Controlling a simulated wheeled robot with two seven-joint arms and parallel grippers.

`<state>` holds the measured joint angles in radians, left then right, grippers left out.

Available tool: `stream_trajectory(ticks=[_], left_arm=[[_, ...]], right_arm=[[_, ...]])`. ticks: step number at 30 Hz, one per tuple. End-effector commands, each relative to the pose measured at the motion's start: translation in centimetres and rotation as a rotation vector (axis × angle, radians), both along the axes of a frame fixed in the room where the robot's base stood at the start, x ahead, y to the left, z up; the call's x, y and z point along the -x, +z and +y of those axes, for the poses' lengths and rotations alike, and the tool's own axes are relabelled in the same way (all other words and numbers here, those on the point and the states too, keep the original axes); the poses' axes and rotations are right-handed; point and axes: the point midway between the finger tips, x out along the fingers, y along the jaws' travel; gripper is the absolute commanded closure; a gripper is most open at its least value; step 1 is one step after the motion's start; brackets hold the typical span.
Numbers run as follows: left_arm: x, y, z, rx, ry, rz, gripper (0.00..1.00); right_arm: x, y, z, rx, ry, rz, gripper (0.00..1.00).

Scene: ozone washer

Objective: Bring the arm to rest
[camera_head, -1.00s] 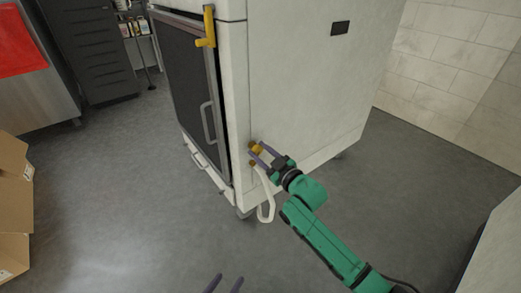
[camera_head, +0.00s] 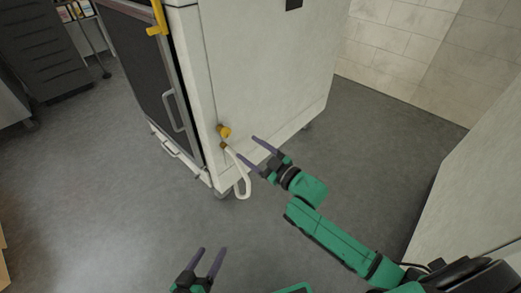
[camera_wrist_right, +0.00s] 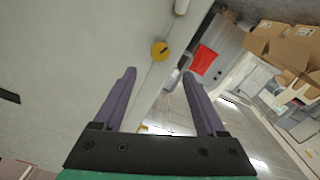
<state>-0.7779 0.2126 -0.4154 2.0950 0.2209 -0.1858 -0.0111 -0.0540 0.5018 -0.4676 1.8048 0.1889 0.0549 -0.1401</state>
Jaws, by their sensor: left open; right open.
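My right gripper (camera_head: 248,148) is open and empty, in front of the side of the white washer cabinet (camera_head: 262,75). It is apart from the yellow valve knob (camera_head: 224,131) and the white hose (camera_head: 243,178), both to its left. The hose hangs in a loop from a brass fitting just below the knob. In the right wrist view, the yellow knob (camera_wrist_right: 160,50) lies beyond the spread fingers, with nothing between them. My left gripper (camera_head: 211,252) is open and empty above the floor at the bottom of the head view.
The cabinet has a dark door with a grey handle (camera_head: 174,110) and a yellow latch (camera_head: 158,20). Grey floor (camera_head: 90,190) is open to the left. A pale block (camera_head: 470,175) stands at right. Cardboard boxes (camera_wrist_right: 285,45) show in the right wrist view.

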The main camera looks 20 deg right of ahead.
Motion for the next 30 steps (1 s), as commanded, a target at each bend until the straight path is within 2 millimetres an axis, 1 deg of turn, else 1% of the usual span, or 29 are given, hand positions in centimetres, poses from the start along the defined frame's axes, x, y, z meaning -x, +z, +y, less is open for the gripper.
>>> stream_trajectory(ticks=[1, 3, 6, 9, 22, 23, 26, 27, 29, 30], left_arm=[[0.0, 0.9, 0.0, -0.004, -0.003, 0.005, 0.27], [0.0, 1.3, 0.0, -0.009, -0.006, 0.012, 0.27], [0.1, 1.5, 0.1, -0.013, -0.010, 0.019, 0.27], [0.1, 1.6, 0.1, -0.015, -0.011, 0.021, 0.27], [0.1, 1.5, 0.0, -0.015, -0.011, 0.021, 0.27], [0.1, 1.5, 0.0, -0.014, -0.012, 0.021, 0.27], [0.1, 1.4, 0.0, -0.014, -0.012, 0.021, 0.27], [0.1, 1.4, 0.0, -0.014, -0.012, 0.021, 0.27], [0.1, 1.5, 0.0, -0.014, -0.012, 0.021, 0.27], [0.1, 1.5, 0.0, -0.014, -0.012, 0.021, 0.27]], right_arm=[[1.2, 0.3, -0.6, 0.002, 0.001, 0.005, 0.27], [2.4, 0.2, -1.4, 0.001, 0.000, 0.004, 0.27], [3.5, 0.1, -2.0, 0.000, 0.000, 0.002, 0.27], [3.9, 0.0, -2.3, 0.000, 0.001, 0.000, 0.27], [3.9, -0.1, -2.2, -0.002, 0.000, 0.004, 0.27], [4.1, -0.4, -2.1, -0.007, 0.000, 0.012, 0.27], [5.8, -2.5, -1.0, -0.055, -0.009, 0.097, 0.27], [6.9, -3.8, -0.4, -0.084, -0.015, 0.152, 0.27], [8.9, -5.7, 0.7, -0.135, -0.028, 0.245, 0.27], [10.4, -7.0, 1.4, -0.169, -0.038, 0.308, 0.27]])
